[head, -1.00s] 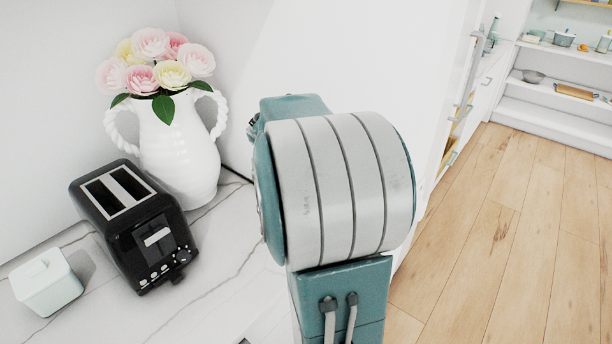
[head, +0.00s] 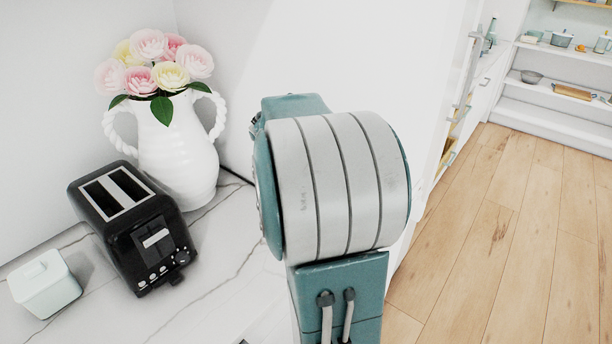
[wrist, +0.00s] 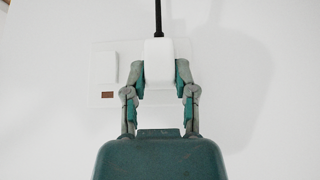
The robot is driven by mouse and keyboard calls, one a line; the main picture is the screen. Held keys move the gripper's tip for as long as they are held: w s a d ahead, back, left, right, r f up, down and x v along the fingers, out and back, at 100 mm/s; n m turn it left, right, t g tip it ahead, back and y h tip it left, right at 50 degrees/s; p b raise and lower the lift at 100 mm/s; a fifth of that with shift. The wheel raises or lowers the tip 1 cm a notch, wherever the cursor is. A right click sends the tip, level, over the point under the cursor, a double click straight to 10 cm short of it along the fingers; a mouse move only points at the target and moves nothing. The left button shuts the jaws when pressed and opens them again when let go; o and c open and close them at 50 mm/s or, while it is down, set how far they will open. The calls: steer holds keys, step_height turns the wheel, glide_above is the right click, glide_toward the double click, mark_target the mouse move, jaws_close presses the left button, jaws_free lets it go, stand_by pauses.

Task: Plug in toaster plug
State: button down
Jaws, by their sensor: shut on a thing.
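The black toaster (head: 135,225) stands on the counter at the left of the head view. In the wrist view my gripper (wrist: 160,78) is shut on a white plug (wrist: 158,60), with one finger on each side of it. A black cord (wrist: 158,18) runs up from the plug. The plug is in front of the white wall socket plate (wrist: 105,62), over its right part. A switch and a small brown-red mark show on the plate's left. The socket holes are hidden, and I cannot tell how deep the plug sits. The head view shows my arm, with the gripper hidden behind it.
A white vase (head: 178,150) with pink and yellow flowers stands behind the toaster. A small pale lidded box (head: 45,284) is at the counter's left. The marble counter (head: 215,290) is bare right of the toaster. Wooden floor (head: 500,230) lies open at the right.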

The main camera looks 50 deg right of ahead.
steer(key=shift+d, duration=0.1)
steer(key=shift+c, duration=1.7)
jaws_free()
steer(key=v, duration=1.2)
steer(key=s+a+f+n+t+y, duration=0.2)
steer(key=a+n, duration=0.4)
steer(key=a, duration=0.4)
steer(key=s+a+f+n+t+y, duration=0.1)
steer(key=s+a+n, duration=0.3)
steer(key=a, duration=0.6)
steer(key=s+a+f+n+t+y, duration=0.2)
steer(key=s+a+f+n+y, duration=0.1)
steer(key=a+n, duration=0.5)
steer(key=shift+s+a+t+y, duration=0.3)
steer(key=shift+s+a, duration=0.25)
steer(key=shift+a, duration=0.55)
